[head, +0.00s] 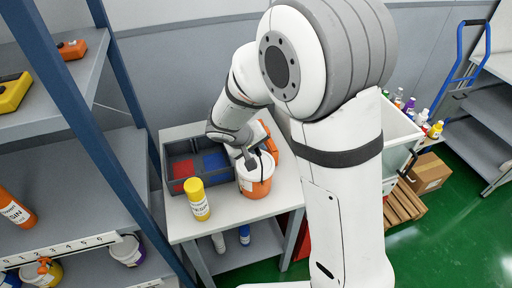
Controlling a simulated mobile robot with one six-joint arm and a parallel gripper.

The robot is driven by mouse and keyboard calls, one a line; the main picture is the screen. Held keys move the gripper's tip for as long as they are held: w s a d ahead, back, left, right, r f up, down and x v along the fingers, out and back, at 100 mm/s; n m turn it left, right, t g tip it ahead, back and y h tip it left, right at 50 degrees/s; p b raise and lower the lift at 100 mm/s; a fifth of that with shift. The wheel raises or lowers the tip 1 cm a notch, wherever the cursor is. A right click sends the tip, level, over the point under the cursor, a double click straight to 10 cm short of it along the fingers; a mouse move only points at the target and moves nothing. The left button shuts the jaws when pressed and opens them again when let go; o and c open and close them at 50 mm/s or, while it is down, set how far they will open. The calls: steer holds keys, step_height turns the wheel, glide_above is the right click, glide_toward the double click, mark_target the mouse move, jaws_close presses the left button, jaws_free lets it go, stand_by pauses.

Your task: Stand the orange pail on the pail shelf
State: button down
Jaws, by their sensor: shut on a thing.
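The orange pail (256,185) is upright at the right part of the white table (235,223), with a pale rim and a white label. My gripper (250,163) reaches down to the pail's top from behind and is shut on it; the fingertips are small and partly hidden, so I cannot tell whether they hold rim or handle. I cannot tell whether the pail's base touches the table. At left, a blue-posted rack has a shelf with a numbered strip (62,250); pails, one white and purple (127,250), stand below that strip.
A dark divided bin (172,158) with red and blue contents and a yellow bottle (198,199) stand left of the pail. An orange object (270,138) is close behind it. A blue rack post (90,140) stands between table and shelves.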

steer(key=shift+f, duration=0.1)
steer(key=c, duration=1.4)
jaws_free()
steer(key=shift+c, duration=0.2)
steer(key=shift+s+r, duration=0.1)
steer(key=shift+r, duration=0.1)
